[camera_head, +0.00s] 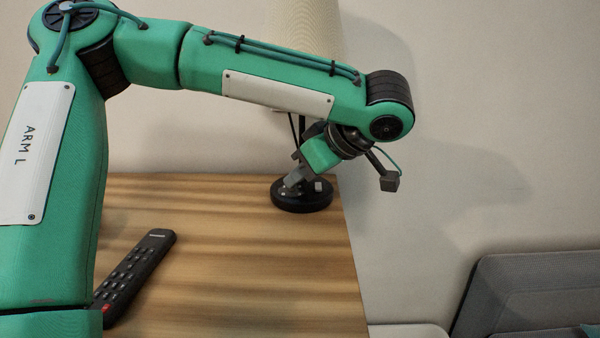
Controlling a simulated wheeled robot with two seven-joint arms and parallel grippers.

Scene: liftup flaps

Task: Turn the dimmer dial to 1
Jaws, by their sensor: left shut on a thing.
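A table lamp stands at the back right of the wooden table, with a round black base (303,206) and a pale lampshade (310,28) mostly above and behind my left arm. My left gripper (292,186) reaches down onto the top of the base from above. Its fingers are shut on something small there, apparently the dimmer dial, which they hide. A small light-coloured block (318,186) shows on the base just right of the fingers. No dial marks or numbers can be read. My right gripper is out of view.
A black remote control (140,270) lies on the wooden table (240,270) at the front left, partly behind my left arm. The table's right edge runs just right of the lamp. A grey sofa (530,290) is at the lower right. The middle of the table is clear.

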